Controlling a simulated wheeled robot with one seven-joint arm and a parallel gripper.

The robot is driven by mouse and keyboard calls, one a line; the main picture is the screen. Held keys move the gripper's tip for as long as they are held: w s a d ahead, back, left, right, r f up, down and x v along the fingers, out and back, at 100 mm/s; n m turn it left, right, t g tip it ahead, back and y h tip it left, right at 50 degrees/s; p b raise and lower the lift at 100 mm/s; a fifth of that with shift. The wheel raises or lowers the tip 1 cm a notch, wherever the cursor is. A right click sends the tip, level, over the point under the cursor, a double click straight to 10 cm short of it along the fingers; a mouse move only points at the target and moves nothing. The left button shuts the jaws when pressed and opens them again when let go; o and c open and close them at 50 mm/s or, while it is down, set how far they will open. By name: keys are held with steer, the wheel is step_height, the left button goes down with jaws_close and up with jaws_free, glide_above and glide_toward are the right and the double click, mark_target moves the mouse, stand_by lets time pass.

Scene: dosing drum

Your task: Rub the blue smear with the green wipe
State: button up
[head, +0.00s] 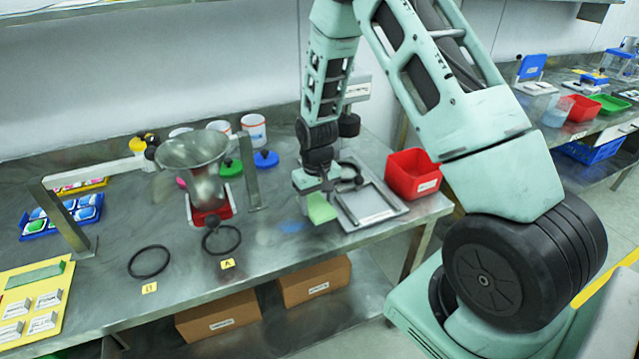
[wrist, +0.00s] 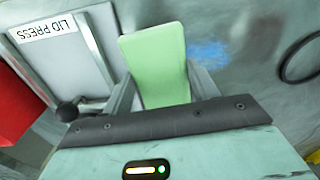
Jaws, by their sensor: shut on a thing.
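The green wipe (head: 320,209) is a light green flat piece held in my gripper (head: 318,192), which is shut on it. In the wrist view the wipe (wrist: 157,65) stands out between the two fingers (wrist: 160,90). The blue smear (head: 291,227) is a faint blue patch on the metal bench, just left of the wipe in the head view. In the wrist view the smear (wrist: 209,53) lies just right of the wipe, and part of it may be hidden behind the wipe. I cannot tell whether the wipe touches the bench.
The lid press (head: 372,215) stands close to the right of my gripper, with a red bin (head: 412,174) beyond it. A black ring (head: 221,239) lies left of the smear, near the metal hopper (head: 195,160). Bare bench lies around the smear.

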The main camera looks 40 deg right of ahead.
mark_target(318, 206)
steer(key=shift+r+p, duration=1.35)
steer(key=shift+r, duration=0.9)
steer(key=shift+f, duration=0.1)
steer(key=shift+f+b, duration=0.25)
steer(key=shift+b, duration=0.7)
steer(key=shift+s, duration=0.15)
